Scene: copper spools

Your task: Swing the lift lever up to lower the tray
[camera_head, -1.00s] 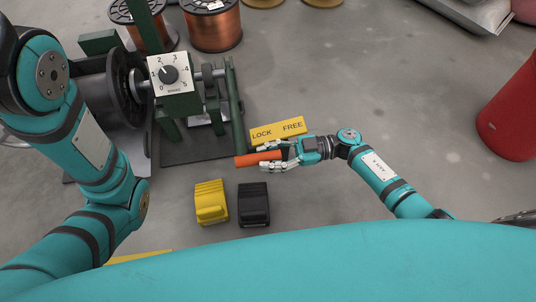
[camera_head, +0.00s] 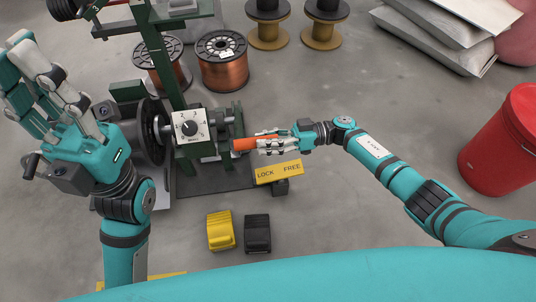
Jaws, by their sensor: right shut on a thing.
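The lift lever's orange handle (camera_head: 244,145) shows in the head view at the right side of the green spool stand. My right gripper (camera_head: 266,144) is shut around its right part, with fingers on both sides. The green lever bar behind the handle looks short and foreshortened. A yellow LOCK / FREE plate (camera_head: 278,172) lies just below the gripper in the picture. My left gripper (camera_head: 52,95) is raised at the left, fingers spread, empty. I cannot tell for sure which part is the tray; a green platform (camera_head: 150,22) shows on the stand's post at the top.
A numbered dial (camera_head: 190,128) faces up on the stand. A yellow block (camera_head: 220,230) and a black block (camera_head: 257,233) lie on the floor in front. Copper spools (camera_head: 222,62) stand behind, grey sacks (camera_head: 445,35) back right, a red drum (camera_head: 505,140) right.

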